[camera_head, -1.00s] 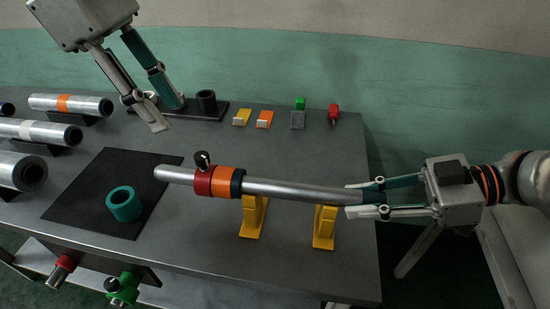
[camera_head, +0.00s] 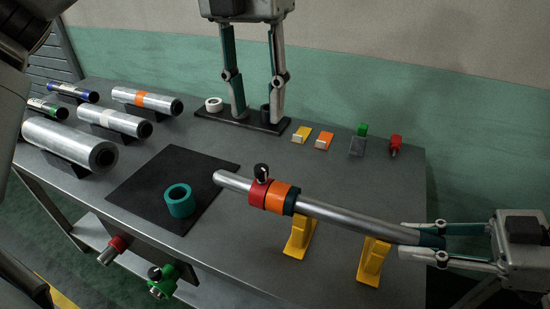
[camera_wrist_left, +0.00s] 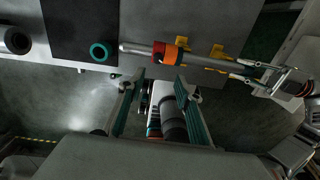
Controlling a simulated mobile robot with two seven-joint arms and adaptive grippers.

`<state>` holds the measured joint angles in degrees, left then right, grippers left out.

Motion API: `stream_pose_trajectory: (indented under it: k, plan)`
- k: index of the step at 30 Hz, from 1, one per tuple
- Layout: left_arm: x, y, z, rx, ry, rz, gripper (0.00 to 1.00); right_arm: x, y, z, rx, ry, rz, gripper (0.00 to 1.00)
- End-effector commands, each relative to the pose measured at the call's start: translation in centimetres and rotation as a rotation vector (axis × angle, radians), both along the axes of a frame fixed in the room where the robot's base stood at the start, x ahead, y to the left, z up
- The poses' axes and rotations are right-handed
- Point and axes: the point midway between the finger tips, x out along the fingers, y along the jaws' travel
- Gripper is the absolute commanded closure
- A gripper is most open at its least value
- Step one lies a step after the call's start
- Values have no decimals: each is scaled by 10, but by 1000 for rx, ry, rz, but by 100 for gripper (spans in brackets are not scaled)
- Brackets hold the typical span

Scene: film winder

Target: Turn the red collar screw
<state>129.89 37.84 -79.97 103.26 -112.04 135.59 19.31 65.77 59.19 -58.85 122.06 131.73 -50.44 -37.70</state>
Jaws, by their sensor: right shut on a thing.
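The red collar (camera_head: 257,194) sits around a metal shaft (camera_head: 350,221) near its left end. Its black-topped screw (camera_head: 261,171) sticks up from it. An orange ring (camera_head: 277,197) and a teal ring lie right beside it on the shaft. My right gripper (camera_head: 423,242) is shut on the shaft's right end. My left gripper (camera_head: 259,115) points down, open and empty, behind the shaft and over the back of the table, apart from the collar. The left wrist view shows its spread fingers (camera_wrist_left: 158,84) and the red collar (camera_wrist_left: 158,49) beyond them.
Two yellow stands (camera_head: 300,238) are under the shaft. A teal ring (camera_head: 179,200) lies on a black mat (camera_head: 150,168). Silver rolls (camera_head: 70,145) stand at left. A black rack (camera_head: 215,119) with a white ring is at the back. Small coloured blocks (camera_head: 323,143) lie at back right.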

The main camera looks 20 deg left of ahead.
Motion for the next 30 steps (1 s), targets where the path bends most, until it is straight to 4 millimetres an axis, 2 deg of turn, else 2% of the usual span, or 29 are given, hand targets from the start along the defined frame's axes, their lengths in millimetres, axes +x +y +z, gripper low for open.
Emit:
stream_pose_trajectory:
  k: [5,11,14,24,30]
  plan:
    - [1,-2,4,39,3,169,66,0,0,0,0,0,-1,98]
    - [1,-2,-3,50,8,222,66,0,0,0,0,0,-1,98]
    - [1,-2,-16,50,8,221,66,0,0,0,0,0,-1,98]
    - [1,-2,-80,49,9,219,66,0,0,0,0,0,-1,98]
    - [1,-2,-105,49,7,219,66,0,0,0,0,0,-1,98]
